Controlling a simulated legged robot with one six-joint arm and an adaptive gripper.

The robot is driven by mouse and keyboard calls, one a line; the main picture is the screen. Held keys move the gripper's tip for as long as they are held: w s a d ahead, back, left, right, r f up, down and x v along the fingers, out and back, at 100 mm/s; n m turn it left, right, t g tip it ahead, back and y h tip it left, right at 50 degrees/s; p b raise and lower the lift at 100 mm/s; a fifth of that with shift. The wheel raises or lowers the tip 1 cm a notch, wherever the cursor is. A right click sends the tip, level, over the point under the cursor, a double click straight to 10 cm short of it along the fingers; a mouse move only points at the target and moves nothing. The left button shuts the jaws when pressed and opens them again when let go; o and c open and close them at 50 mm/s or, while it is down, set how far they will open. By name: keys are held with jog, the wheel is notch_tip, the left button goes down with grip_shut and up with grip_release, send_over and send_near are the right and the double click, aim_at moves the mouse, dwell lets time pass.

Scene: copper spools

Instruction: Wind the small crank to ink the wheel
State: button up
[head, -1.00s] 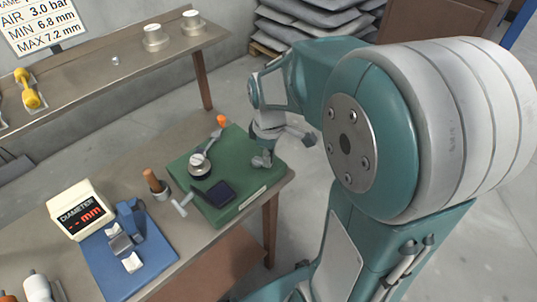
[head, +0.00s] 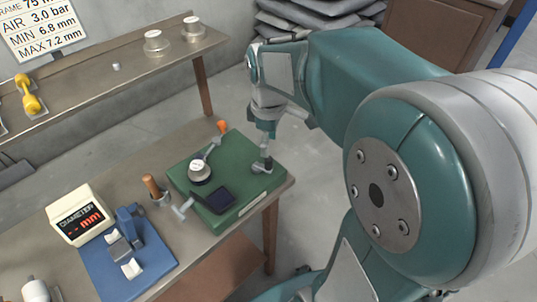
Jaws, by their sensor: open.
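A green block (head: 240,170) sits at the table's right end. On it is a dark round wheel with a pale cap (head: 199,171), with a metal lever (head: 212,149) running to an orange knob (head: 222,126). A dark square pad (head: 220,199) lies near its front edge. A pale T-shaped handle (head: 183,209) sticks out at the block's left side; I cannot tell whether it is the small crank. My gripper (head: 261,164) is open and points down above the block's right part, apart from the wheel, lever and handle. Its fingertips are small here.
A wooden-handled tool stands in a metal cup (head: 161,197) left of the block. A blue gauge stand (head: 128,255) and a diameter display (head: 80,215) are farther left. A back shelf (head: 130,75) holds a yellow dumbbell-shaped piece (head: 31,97) and two pale spools (head: 155,42).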

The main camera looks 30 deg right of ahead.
notch_tip(320, 180, up, 5)
jog(key=shift+r, duration=0.1)
dwell(0.5)
jog(key=s+a+m+t, duration=0.2)
jog(key=s+m, duration=0.2)
jog(key=s, duration=0.2)
jog(key=s+a+m+t, duration=0.3)
jog(key=s+m, duration=0.2)
jog(key=s, duration=0.1)
jog(key=shift+a+t, duration=0.3)
dwell(1.2)
